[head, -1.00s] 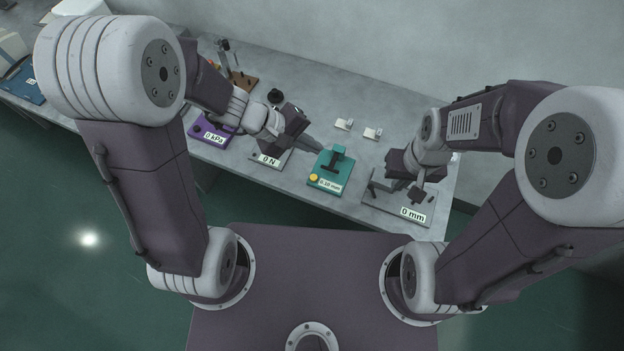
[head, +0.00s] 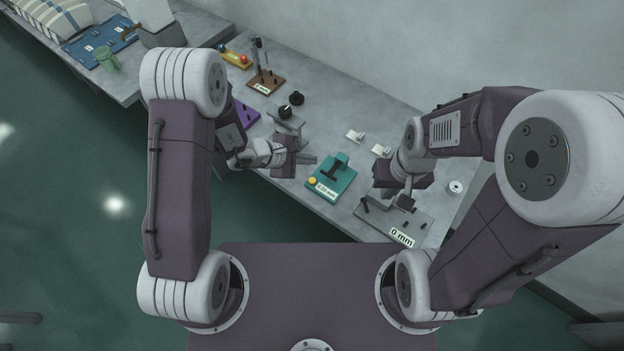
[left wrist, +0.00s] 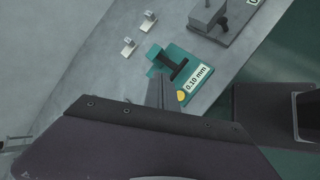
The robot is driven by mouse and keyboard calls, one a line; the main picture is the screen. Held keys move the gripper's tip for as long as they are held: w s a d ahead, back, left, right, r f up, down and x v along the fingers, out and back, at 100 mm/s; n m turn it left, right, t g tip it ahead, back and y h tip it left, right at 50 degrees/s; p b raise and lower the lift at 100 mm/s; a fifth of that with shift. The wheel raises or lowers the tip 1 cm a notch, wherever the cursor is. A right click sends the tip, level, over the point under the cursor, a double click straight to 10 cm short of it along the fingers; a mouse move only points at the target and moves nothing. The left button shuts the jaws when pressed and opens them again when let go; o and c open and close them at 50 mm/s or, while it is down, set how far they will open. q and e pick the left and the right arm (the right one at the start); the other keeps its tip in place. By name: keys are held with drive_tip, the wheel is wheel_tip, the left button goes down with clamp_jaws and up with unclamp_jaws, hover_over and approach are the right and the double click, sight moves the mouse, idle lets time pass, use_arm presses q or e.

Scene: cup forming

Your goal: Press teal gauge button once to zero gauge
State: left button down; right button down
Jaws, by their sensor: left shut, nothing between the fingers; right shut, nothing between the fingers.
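The teal gauge (head: 338,192) sits on the table with a dark T-shaped part on top. A round yellow button (head: 312,181) is at its near left corner. In the left wrist view the gauge (left wrist: 177,57) shows 0.10 mm on its label, and the yellow button (left wrist: 181,96) is beside my fingers. My left gripper (head: 313,160) is shut and empty, just left of the gauge; its fingers (left wrist: 155,80) end near the gauge's edge, apart from the button in the picture. My right gripper (head: 406,202) is shut and empty over the grey fixture reading 0 mm (head: 385,222).
Two small white blocks (head: 355,136) lie behind the gauge. A grey stand with black knobs (head: 286,113), a purple device (head: 245,113) and a brown-based stand (head: 266,82) are to the left. A white roll (head: 455,188) is at the right.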

use_arm(q)
drive_tip(key=b, duration=0.5)
hover_over(309, 181)
wheel_tip(309, 181, down, 8)
drive_tip(key=shift+f, duration=0.1)
drive_tip(key=shift+f+b, duration=0.3)
drive_tip(key=shift+b, duration=0.25)
idle(1.3)
drive_tip(key=shift+f+b, duration=0.45)
drive_tip(key=shift+b, duration=0.35)
drive_tip(key=shift+f+b, duration=0.5)
drive_tip(key=shift+b, duration=0.25)
idle(0.4)
drive_tip(key=shift+r, duration=0.1)
drive_tip(key=shift+r+p, duration=0.5)
drive_tip(key=shift+r, duration=0.35)
